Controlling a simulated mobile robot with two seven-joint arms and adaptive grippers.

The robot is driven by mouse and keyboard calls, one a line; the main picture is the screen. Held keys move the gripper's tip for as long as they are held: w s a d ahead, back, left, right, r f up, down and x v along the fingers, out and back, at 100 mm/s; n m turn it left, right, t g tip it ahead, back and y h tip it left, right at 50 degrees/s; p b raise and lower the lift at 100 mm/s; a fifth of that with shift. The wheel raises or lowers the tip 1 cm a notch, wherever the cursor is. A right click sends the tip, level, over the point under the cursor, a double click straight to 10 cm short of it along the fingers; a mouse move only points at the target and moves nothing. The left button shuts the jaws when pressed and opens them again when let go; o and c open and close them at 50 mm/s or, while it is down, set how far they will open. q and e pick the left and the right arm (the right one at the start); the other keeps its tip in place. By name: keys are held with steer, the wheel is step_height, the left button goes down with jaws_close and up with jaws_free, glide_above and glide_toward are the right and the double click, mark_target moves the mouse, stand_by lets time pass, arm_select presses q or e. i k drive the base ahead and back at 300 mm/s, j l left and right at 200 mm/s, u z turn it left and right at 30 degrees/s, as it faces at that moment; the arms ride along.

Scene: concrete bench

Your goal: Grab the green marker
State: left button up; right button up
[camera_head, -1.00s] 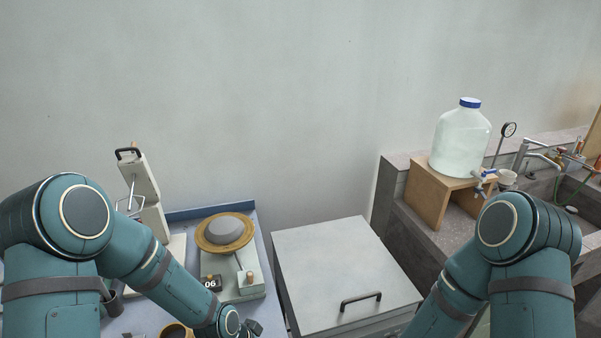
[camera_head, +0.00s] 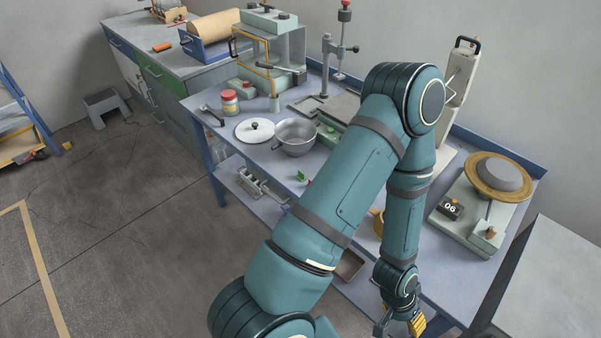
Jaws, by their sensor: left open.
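I cannot make out a green marker for certain. A small green object (camera_head: 301,176) lies on the blue bench (camera_head: 258,176) just left of my left arm; it is too small to tell what it is. My left gripper (camera_head: 398,328) is open at the bottom edge, pointing down by the bench's front, and partly cut off by the frame. It is well to the right of and nearer than the green object. My left arm hides the middle of the bench. My right gripper is out of view.
A metal pot (camera_head: 296,138), a white lid (camera_head: 254,130) and a red-capped jar (camera_head: 229,102) stand left of my arm. A scale-like device (camera_head: 466,212) with a round wooden plate stands to the right. Open floor (camera_head: 150,230) lies at left.

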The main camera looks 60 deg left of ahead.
mark_target(300, 177)
steer(key=u, duration=1.9)
steer(key=j+z, duration=0.1)
steer(key=z, duration=0.9)
steer(key=j+z, duration=0.8)
steer(key=z, duration=0.2)
steer(key=k+j+z, duration=0.15)
steer(key=j, duration=0.15)
steer(key=j+z, duration=0.15)
steer(key=j, duration=0.15)
steer(key=k+j+z, duration=0.15)
steer(key=k+j, duration=0.05)
steer(key=j, duration=0.05)
